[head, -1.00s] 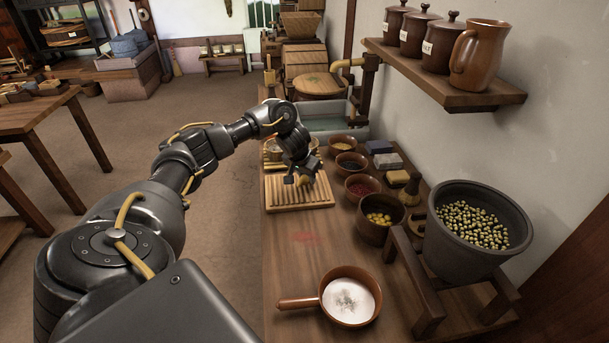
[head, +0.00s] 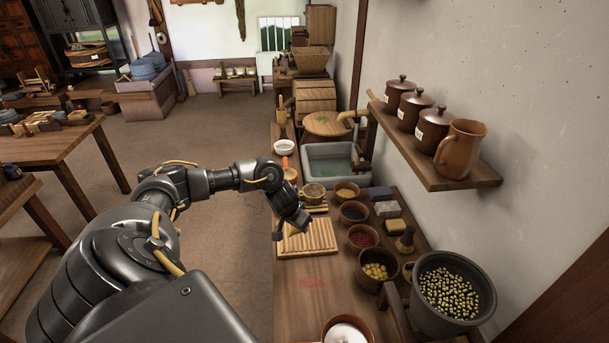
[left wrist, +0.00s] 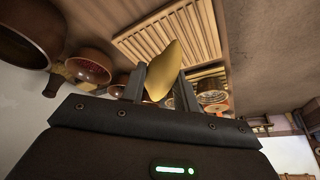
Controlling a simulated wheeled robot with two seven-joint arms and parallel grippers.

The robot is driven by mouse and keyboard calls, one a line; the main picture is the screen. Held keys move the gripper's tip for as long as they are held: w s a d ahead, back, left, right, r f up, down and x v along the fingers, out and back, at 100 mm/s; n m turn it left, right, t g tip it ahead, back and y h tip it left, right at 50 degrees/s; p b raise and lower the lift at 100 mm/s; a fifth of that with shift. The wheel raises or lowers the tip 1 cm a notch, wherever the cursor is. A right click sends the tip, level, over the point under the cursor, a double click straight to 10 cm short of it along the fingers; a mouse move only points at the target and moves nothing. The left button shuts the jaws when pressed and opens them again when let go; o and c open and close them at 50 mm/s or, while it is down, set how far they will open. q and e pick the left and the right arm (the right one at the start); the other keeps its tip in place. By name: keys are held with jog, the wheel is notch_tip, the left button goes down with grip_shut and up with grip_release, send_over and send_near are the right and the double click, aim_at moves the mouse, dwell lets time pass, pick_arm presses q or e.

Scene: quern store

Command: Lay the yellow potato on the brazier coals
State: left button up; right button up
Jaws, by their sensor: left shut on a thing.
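The yellow potato (left wrist: 165,72) shows in the left wrist view between the two dark fingers of my left gripper (left wrist: 162,88), which is shut on it. Its end sticks out past the fingertips. In the head view my left gripper (head: 302,224) hangs over the right part of a slatted wooden board (head: 296,243) on the counter, and the potato is not clearly visible there. The slatted board also shows beyond the potato in the left wrist view (left wrist: 200,35). I cannot make out a brazier with coals in either view. My right gripper is out of view.
Bowls of yellow (head: 376,271), red (head: 362,237) and dark contents (head: 353,212) stand right of the board. A grey pot (head: 480,318) stands near front right. A basin (head: 322,170) lies behind. A wall shelf (head: 460,183) overhangs the right. Open floor (head: 215,125) lies left.

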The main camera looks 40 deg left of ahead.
aim_at(294, 233)
pick_arm(q)
jog(key=shift+s+d+r+p, duration=0.25)
jog(key=shift+s+r+p, duration=0.45)
jog(key=shift+s+p, duration=0.25)
jog(key=shift+s+d+r+p, duration=0.1)
jog(key=shift+s+p, duration=0.25)
jog(key=shift+s, duration=0.15)
jog(key=shift+s+d+r+p, duration=0.1)
jog(key=shift+s+p, duration=0.25)
jog(key=shift+s, duration=0.1)
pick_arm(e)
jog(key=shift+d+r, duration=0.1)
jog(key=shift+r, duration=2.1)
